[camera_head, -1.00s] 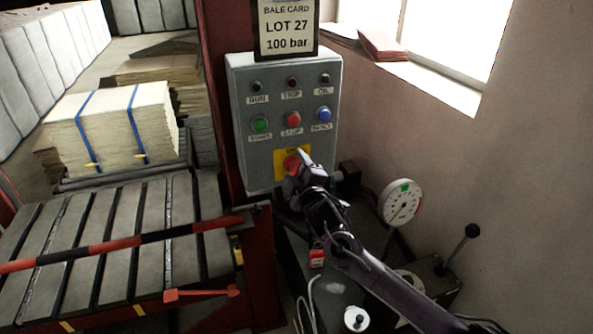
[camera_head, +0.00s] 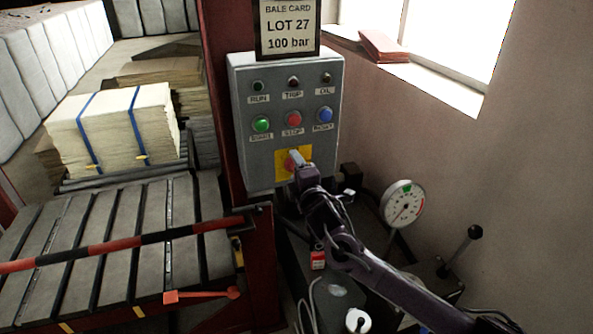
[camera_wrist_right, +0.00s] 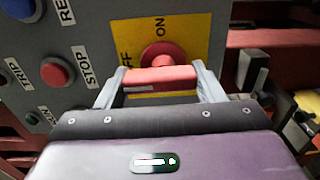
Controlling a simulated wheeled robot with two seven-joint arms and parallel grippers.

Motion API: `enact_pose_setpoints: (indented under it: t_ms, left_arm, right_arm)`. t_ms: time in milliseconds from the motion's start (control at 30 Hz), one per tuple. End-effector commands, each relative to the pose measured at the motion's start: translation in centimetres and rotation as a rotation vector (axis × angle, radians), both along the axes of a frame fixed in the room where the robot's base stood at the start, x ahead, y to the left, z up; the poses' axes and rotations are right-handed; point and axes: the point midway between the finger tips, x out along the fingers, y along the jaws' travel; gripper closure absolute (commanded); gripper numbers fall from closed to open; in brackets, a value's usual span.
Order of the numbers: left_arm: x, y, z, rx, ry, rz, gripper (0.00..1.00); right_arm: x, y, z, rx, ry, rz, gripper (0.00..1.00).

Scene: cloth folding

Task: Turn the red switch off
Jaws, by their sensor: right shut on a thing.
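The red switch (camera_wrist_right: 160,78) is a rotary knob with a red bar handle on a yellow plate (camera_wrist_right: 205,35). The plate sits low on the grey control box (camera_head: 250,150), and ON and part of OFF read on it in the right wrist view. My right gripper (camera_head: 297,160) is at the switch, its two grey fingers closed on either end of the red bar; it also shows in the right wrist view (camera_wrist_right: 155,85). In the head view the gripper hides much of the switch. My left gripper is not in view.
Above the switch are a green button (camera_head: 261,124), a red stop button (camera_head: 293,118) and a blue button (camera_head: 324,115). A pressure gauge (camera_head: 404,204) and a black-knobbed lever (camera_head: 474,232) stand to the right. A striped bar (camera_head: 130,241) crosses the slatted table at left.

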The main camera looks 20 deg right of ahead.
Motion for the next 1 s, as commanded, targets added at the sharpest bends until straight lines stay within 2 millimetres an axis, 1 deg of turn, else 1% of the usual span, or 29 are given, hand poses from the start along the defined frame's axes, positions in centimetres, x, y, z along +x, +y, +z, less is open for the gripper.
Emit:
enact_pose_setpoints:
  t_ms: [233, 267, 400, 667, 767, 867, 1000]
  left_arm:
    - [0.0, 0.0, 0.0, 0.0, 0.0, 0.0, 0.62]
    - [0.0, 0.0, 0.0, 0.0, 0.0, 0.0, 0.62]
    - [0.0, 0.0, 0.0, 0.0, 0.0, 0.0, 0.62]
    - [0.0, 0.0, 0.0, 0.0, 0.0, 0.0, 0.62]
    - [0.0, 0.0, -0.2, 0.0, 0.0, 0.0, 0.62]
    - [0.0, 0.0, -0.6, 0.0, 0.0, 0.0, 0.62]
    - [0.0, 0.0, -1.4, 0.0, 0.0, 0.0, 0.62]
  right_arm:
    - [0.0, 0.1, -0.1, -0.005, 0.003, 0.002, 0.61]
    - [0.0, 0.1, -0.1, -0.005, 0.003, 0.002, 0.36]
    - [0.0, 0.0, -0.1, -0.004, 0.002, 0.002, 0.17]
    - [0.0, 0.0, -0.1, -0.002, 0.001, 0.001, 0.16]
    - [-0.4, 0.0, -0.2, -0.002, 0.002, 0.001, 0.16]
    - [-1.4, -0.1, -0.4, -0.003, 0.002, 0.002, 0.16]
    - [-3.6, -0.1, -0.5, -0.003, 0.002, 0.002, 0.16]
